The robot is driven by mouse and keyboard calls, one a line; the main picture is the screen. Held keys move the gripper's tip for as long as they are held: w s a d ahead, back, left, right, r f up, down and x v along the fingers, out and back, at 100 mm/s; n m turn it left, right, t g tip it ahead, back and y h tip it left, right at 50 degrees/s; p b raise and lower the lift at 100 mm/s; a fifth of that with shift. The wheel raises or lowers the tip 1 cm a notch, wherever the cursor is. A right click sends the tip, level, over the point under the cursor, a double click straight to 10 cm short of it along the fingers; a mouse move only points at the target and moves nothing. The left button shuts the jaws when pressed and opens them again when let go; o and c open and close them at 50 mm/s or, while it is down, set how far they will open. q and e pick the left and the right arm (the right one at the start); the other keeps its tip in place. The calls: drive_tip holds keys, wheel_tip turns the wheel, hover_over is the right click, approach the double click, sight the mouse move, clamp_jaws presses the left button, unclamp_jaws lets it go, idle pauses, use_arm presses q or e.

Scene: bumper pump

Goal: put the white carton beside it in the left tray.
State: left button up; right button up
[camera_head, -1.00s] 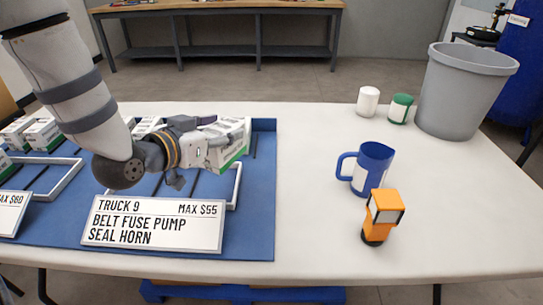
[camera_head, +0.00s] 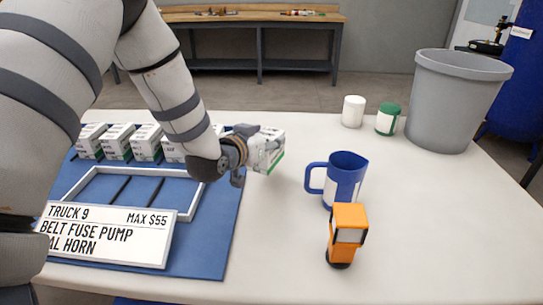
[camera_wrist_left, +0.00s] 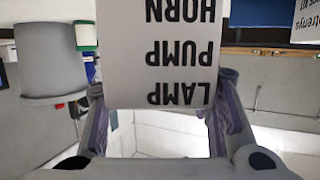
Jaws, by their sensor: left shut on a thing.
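My left gripper (camera_head: 247,146) is shut on a white carton (camera_head: 267,152) with a green lower edge. It holds it at the right edge of the blue mat, by the bare white table. In the left wrist view the carton (camera_wrist_left: 157,50) sits between the fingers, its face reading LAMP PUMP HORN upside down. A white-rimmed tray (camera_head: 88,172) lies on the blue mat behind the TRUCK 9 sign; no carton shows inside it. My arm covers the mat's left side, so no other tray shows. My right gripper is not in view.
Several white-and-green cartons (camera_head: 117,143) stand in a row at the mat's back. The TRUCK 9 sign (camera_head: 107,234) stands at the front. A blue mug (camera_head: 345,178), orange device (camera_head: 346,232), two small jars (camera_head: 353,111) and a grey bin (camera_head: 455,105) stand to the right.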

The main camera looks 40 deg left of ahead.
use_arm(q)
drive_tip(key=shift+w+f, duration=0.7)
drive_tip(key=f, duration=0.1)
drive_tip(key=f+b, duration=0.1)
drive_tip(key=f, duration=0.1)
drive_tip(key=shift+w+d+f, duration=0.1)
drive_tip(key=shift+w+f, duration=0.1)
drive_tip(key=shift+f, duration=0.1)
drive_tip(key=shift+r, duration=0.2)
drive_tip(key=shift+f, duration=0.1)
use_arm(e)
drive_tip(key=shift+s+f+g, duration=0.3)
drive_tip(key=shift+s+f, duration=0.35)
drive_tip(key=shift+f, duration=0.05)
use_arm(q)
drive_tip(key=o, duration=1.4)
drive_tip(key=shift+f, duration=0.1)
